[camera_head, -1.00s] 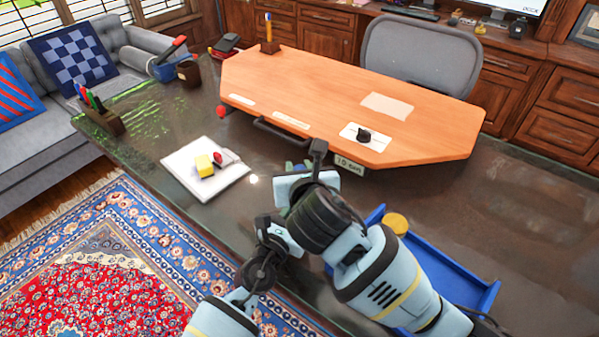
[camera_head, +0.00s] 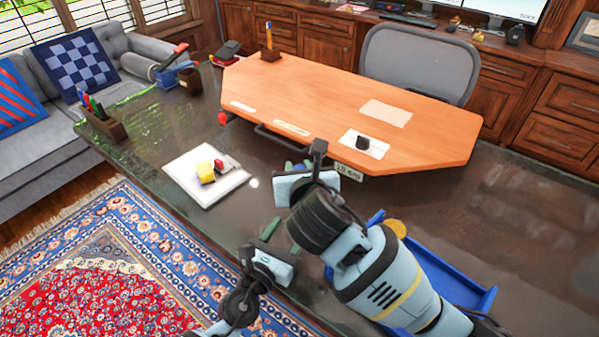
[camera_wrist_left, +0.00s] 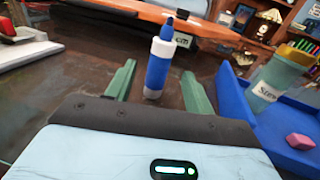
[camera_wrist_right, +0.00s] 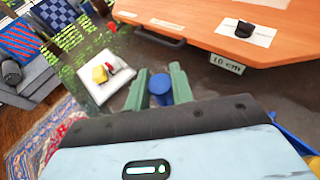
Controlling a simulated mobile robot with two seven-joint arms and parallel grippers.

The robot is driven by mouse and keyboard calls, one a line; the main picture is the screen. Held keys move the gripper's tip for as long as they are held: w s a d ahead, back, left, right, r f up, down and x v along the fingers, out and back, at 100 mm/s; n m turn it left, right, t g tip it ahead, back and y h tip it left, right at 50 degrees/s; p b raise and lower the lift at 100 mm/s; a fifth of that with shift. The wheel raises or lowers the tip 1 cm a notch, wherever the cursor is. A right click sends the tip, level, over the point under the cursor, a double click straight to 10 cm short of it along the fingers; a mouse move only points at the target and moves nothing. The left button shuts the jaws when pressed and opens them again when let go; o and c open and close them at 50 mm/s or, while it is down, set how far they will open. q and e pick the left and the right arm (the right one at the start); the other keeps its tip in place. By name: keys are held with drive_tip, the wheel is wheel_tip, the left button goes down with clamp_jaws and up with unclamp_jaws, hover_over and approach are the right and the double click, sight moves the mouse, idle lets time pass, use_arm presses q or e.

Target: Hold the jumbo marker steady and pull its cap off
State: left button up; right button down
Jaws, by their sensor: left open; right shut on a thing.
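The jumbo marker (camera_wrist_left: 157,72) stands upright on the dark table in the left wrist view, with a blue body, white ends and a bare blue tip (camera_wrist_left: 168,27). My left gripper (camera_wrist_left: 159,70) is open, its green fingers showing on either side of the marker with gaps. It also shows in the head view (camera_head: 281,231). My right gripper (camera_wrist_right: 160,83) is shut on the blue cap (camera_wrist_right: 160,92), apart from the marker. The right gripper (camera_head: 293,164) sits farther back in the head view; its arm hides the marker there.
A blue tray (camera_head: 470,300) holds a yellow-lidded jar (camera_wrist_left: 283,75) and a pink block (camera_wrist_left: 300,141). A raised orange board (camera_head: 300,85) with a "10 cm" label (camera_head: 349,172) stands behind the grippers. A white pad (camera_head: 205,190) carries a yellow block (camera_head: 205,172). Bare table lies between.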

use_arm(q)
drive_tip(key=v, duration=0.6)
drive_tip(key=shift+s+a, duration=0.1)
drive_tip(key=shift+s, duration=0.05)
use_arm(e)
drive_tip(key=shift+r, duration=0.1)
